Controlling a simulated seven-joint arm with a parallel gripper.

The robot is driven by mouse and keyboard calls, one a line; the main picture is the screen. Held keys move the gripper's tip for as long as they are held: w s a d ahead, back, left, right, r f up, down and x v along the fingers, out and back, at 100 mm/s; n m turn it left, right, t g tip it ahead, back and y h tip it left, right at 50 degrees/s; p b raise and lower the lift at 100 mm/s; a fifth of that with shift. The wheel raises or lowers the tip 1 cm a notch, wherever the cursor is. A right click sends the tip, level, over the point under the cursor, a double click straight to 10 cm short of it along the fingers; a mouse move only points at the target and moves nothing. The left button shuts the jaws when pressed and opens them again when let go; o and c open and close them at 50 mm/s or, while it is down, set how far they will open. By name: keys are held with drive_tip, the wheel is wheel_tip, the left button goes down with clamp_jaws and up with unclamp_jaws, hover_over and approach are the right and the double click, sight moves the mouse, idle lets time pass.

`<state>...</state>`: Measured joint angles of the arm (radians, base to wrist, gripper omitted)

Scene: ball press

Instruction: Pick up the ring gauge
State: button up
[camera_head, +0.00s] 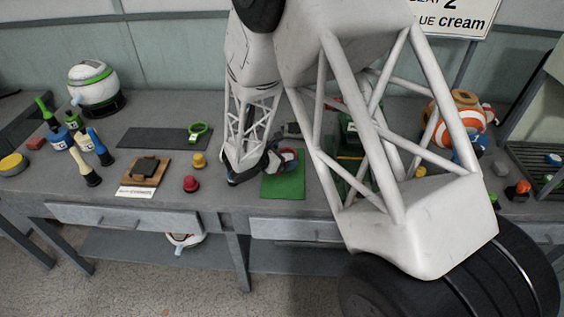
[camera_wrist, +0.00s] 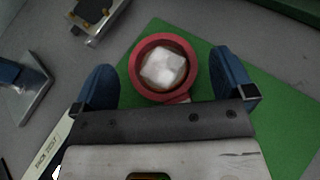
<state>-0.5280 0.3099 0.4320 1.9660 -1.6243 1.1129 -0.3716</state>
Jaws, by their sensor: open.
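A red ring (camera_wrist: 135,72) lies over the green mat (camera_wrist: 202,62) in the wrist view, with a pale, faceted piece (camera_wrist: 163,68) inside it. A small tab shows at its near edge. My gripper (camera_wrist: 164,64) is open, with one blue finger on each side of the ring and a gap to each. In the head view my gripper (camera_head: 266,168) is low at the left edge of the green mat (camera_head: 284,187), and the red ring (camera_head: 288,154) is partly hidden. A green ring with a handle (camera_head: 198,131) lies on the dark mat. I cannot tell which ring is the ring gauge.
A wooden board with a dark block (camera_head: 146,171), a red knob (camera_head: 191,184) and a yellow knob (camera_head: 199,160) stand left of the green mat. Several bottles and a round white-green vessel (camera_head: 94,83) are further left. My arm hides much of the right side.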

drive_tip(key=shift+c, duration=0.3)
drive_tip(key=c, duration=1)
drive_tip(key=shift+r, duration=0.2)
drive_tip(key=shift+r, duration=0.85)
drive_tip(key=shift+s+r, duration=0.2)
drive_tip(key=shift+r, duration=0.65)
drive_tip(key=s+d, duration=0.1)
drive_tip(key=s, duration=0.4)
drive_tip(key=s+d, duration=0.2)
drive_tip(key=s, duration=0.3)
drive_tip(key=s+d+r, duration=0.1)
drive_tip(key=s, duration=0.4)
drive_tip(key=shift+d+r, duration=0.1)
drive_tip(key=shift+d, duration=0.25)
